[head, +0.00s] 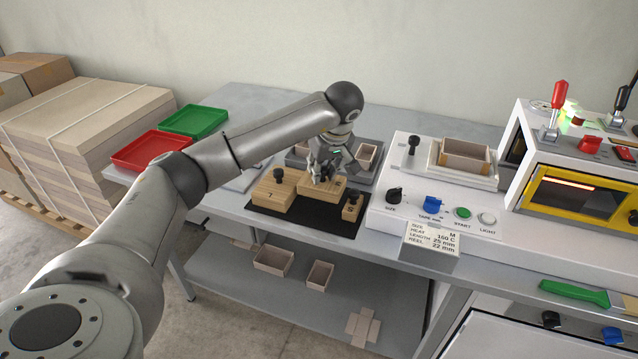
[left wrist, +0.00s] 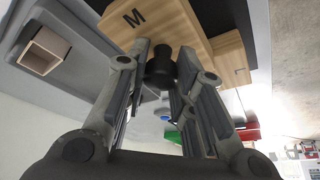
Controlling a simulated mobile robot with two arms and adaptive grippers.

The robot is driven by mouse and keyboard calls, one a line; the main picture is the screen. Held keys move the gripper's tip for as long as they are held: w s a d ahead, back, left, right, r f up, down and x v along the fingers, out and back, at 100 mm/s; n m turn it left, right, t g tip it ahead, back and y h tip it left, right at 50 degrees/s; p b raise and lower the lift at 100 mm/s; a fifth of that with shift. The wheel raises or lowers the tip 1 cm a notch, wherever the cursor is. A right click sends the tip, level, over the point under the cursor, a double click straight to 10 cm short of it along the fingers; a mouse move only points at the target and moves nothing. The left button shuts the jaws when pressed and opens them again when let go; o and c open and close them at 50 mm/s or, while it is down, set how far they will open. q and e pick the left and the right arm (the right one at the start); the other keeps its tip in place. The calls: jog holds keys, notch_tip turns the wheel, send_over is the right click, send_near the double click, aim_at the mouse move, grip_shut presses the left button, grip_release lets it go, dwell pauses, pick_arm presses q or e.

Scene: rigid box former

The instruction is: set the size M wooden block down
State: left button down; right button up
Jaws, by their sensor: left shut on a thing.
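The size M wooden block (head: 318,189) is a pale wooden block with a black knob on top. My left gripper (head: 324,172) comes down over it and is shut on its knob (left wrist: 160,68), which shows between the fingers in the left wrist view. The letter M shows on the block (left wrist: 150,22) there. The block is over the black mat (head: 305,220), between a larger knobbed block (head: 270,196) and a small knobbed block (head: 352,210). I cannot tell whether its underside touches the mat. My right gripper is not in view.
A grey tray (head: 375,154) with small open boxes lies behind the mat. The white machine (head: 400,197) with knobs and buttons stands close on the right. Red (head: 150,150) and green (head: 196,120) trays are at the left. The mat's front strip is bare.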

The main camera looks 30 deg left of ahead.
aim_at(323, 177)
pick_arm(q)
jog(key=shift+s+f, duration=0.1)
jog(key=shift+f, duration=1.95)
jog(key=c, duration=1.2)
grip_release()
jog(key=shift+f, duration=0.1)
jog(key=shift+c, duration=0.2)
jog(key=v, duration=1.2)
jog(key=shift+b, duration=0.3)
jog(key=shift+s, duration=0.1)
